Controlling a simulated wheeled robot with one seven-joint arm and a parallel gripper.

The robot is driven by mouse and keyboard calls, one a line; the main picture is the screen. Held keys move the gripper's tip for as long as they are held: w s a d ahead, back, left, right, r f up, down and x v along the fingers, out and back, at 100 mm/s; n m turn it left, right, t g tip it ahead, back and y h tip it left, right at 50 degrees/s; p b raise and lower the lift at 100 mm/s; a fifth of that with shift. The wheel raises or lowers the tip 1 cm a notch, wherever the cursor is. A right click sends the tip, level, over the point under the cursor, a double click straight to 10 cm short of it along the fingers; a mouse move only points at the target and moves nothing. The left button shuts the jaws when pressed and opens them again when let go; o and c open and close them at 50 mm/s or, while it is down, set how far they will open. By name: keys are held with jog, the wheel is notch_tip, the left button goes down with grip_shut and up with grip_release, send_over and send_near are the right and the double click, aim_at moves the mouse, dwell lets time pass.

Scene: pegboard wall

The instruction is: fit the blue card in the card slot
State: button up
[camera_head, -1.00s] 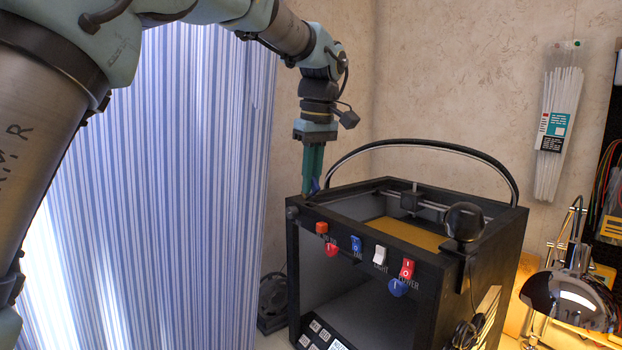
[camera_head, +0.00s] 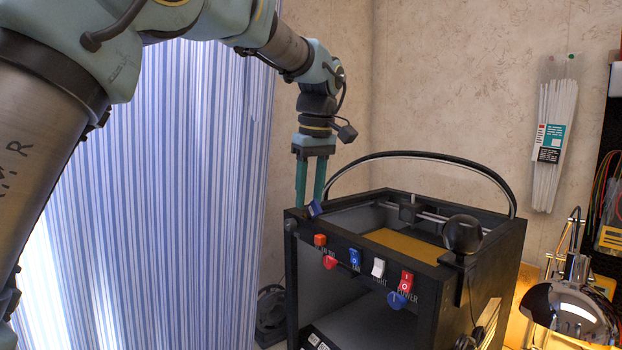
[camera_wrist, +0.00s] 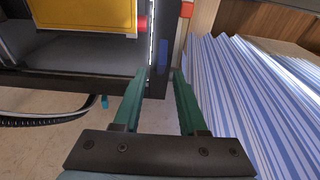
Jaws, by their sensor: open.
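The blue card (camera_head: 315,208) is at the top left front corner of the black printer frame (camera_head: 430,268). It looks tilted in the head view. In the wrist view the blue card (camera_wrist: 163,53) shows against the dark frame bar, just beyond the fingertips. My gripper (camera_head: 310,198) is open above that corner, its green fingers apart, with the card low between or just in front of them. The wrist view also shows my gripper (camera_wrist: 160,76) open and empty between the fingers. I cannot make out the card slot or whether the card sits in it.
Red, blue and white switches (camera_head: 378,268) line the frame's front bar. A black cable arch (camera_head: 430,155) rises behind the frame. A striped curtain (camera_head: 170,180) hangs to the left. A chrome lamp (camera_head: 570,305) stands at right.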

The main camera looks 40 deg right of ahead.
notch_tip(320, 180, up, 12)
jog(key=s, duration=0.1)
jog(key=shift+s+b, duration=0.3)
jog(key=shift+s, duration=0.1)
dwell(0.4)
